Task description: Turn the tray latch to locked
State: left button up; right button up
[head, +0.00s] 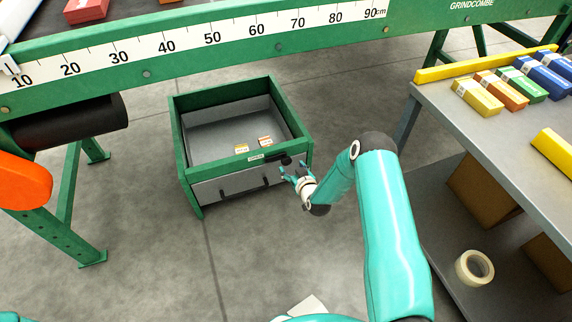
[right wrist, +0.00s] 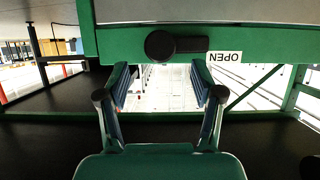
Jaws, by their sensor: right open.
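The tray (head: 188,183) is a green-framed box with a grey front, standing on the floor below the green beam. Its black latch (head: 285,160) sits at the right end of the top front rail. My right gripper (head: 296,176) is open and empty, just in front of the latch. In the right wrist view its fingers (right wrist: 162,88) are spread below the knob, apart from it. My left gripper is out of view.
Two small cartons (head: 242,149) lie in the tray. A dark handle (head: 244,188) is on its front. A green beam with a ruler (head: 190,41) crosses above. At right stands a grey table (head: 480,120) with coloured cartons; a tape roll (head: 474,267) lies on its lower shelf.

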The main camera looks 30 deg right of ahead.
aim_at(287, 161)
jog(key=b+x, duration=0.2)
jog(key=x, duration=0.4)
jog(key=shift+s, duration=0.1)
jog(key=shift+w+d+f, duration=0.1)
jog(key=shift+w+f, duration=0.05)
jog(key=shift+w, duration=0.4)
grip_shut()
